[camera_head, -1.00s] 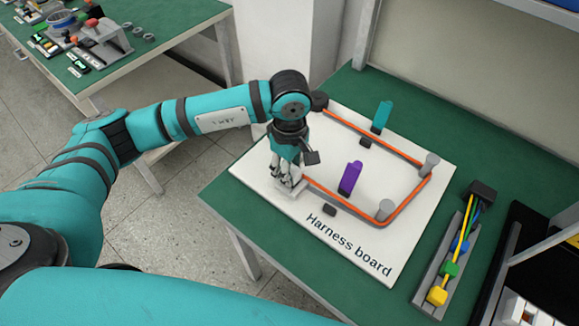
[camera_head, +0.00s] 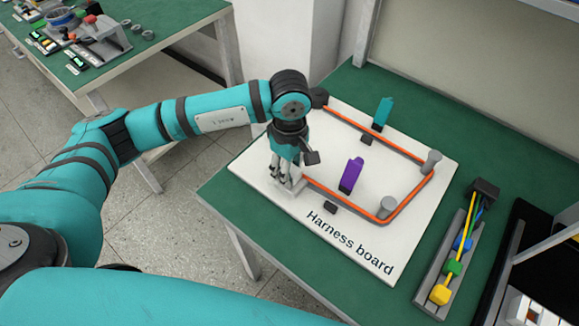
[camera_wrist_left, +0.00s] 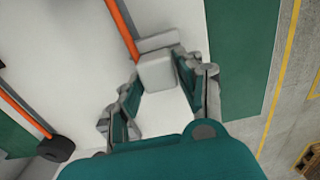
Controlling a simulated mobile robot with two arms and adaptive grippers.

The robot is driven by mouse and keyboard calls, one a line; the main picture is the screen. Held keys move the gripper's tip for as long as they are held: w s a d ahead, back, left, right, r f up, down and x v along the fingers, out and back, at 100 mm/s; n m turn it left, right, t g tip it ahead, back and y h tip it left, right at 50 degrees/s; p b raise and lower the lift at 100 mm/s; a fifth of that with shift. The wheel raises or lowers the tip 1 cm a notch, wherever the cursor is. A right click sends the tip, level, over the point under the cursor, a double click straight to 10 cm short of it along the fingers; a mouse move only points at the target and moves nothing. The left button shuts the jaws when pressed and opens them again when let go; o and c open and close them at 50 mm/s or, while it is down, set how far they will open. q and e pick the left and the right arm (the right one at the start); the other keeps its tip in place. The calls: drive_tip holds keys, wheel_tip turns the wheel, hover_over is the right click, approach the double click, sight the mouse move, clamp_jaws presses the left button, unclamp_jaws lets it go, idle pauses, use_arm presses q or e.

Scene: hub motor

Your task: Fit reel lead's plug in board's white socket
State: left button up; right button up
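My left gripper (camera_head: 284,184) points down at the near left corner of the white harness board (camera_head: 375,262). In the left wrist view, its two fingertips (camera_wrist_left: 157,74) flank a pale block, seemingly the plug (camera_wrist_left: 157,71), with little or no gap at either side. A pale ledge, seemingly the white socket (camera_wrist_left: 158,41), adjoins the block; how far the two are mated cannot be told. The orange lead (camera_wrist_left: 122,28) runs up to this spot. My right gripper is out of view.
A purple clip (camera_head: 351,176) and a teal clip (camera_head: 382,113) stand upright on the board. A grey tray (camera_head: 431,283) with coloured leads lies to the right. A second bench (camera_head: 165,45) stands at the back left.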

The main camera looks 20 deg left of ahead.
use_arm(q)
drive_tip(key=o, duration=0.4)
drive_tip(key=shift+c, duration=0.2)
wheel_tip(320, 180, up, 12)
